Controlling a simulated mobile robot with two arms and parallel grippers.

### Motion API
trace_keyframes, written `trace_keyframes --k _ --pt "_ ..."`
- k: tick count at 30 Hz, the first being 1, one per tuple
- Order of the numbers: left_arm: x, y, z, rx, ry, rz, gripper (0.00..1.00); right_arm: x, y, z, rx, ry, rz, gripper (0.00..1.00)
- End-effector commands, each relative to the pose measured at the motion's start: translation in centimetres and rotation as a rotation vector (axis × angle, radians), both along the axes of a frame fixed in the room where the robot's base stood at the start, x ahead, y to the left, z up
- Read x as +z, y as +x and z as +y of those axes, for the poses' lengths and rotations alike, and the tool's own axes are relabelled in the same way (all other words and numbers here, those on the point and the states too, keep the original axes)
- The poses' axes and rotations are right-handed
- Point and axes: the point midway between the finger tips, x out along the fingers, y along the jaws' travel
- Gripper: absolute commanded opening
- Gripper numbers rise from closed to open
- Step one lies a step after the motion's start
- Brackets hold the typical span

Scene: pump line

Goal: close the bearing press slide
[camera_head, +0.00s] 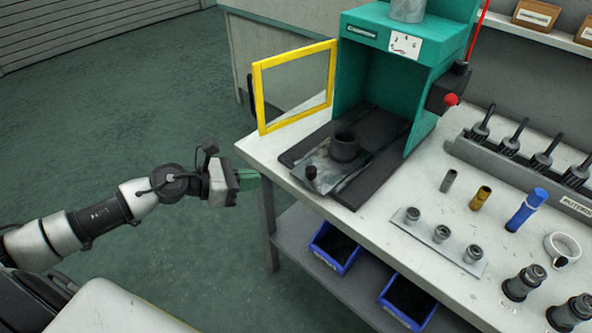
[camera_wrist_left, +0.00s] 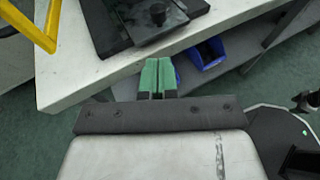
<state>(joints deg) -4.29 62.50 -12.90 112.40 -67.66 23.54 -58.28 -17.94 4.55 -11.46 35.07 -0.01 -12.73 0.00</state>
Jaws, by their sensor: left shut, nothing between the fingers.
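The bearing press (camera_head: 388,55) is a teal housing on the bench with a yellow-framed guard door (camera_head: 257,95) swung open at its left. Its slide (camera_head: 326,168), a grey plate with a dark cylinder (camera_head: 345,146) and a small black knob (camera_head: 311,173), sits out in front of the housing on a dark base. My left gripper (camera_head: 254,178) is shut and empty, just off the bench's left edge, left of the slide and apart from it. In the left wrist view the green fingertips (camera_wrist_left: 158,76) are together, with the slide's knob (camera_wrist_left: 158,14) ahead of them. My right gripper is not in view.
Blue bins (camera_head: 335,247) stand on the shelf below. The floor (camera_head: 130,110) at left is clear.

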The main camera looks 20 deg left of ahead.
Motion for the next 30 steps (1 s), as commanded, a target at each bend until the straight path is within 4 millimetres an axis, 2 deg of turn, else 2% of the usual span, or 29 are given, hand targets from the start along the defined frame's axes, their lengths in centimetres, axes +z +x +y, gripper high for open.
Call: trace_keyframes --k 8,15,21,30 --pt "-1.0 3.5 -3.6 0.001 -0.006 -0.002 0.0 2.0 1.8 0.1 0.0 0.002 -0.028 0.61" --pt "-1.6 6.1 -6.3 0.0 -0.004 -0.001 0.0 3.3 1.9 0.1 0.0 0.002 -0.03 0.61" --pt "-1.8 7.0 -7.3 0.0 -0.002 0.001 0.0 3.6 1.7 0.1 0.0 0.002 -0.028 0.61" --pt "-1.9 7.1 -7.3 0.001 -0.001 0.001 0.0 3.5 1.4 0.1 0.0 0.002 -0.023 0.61"
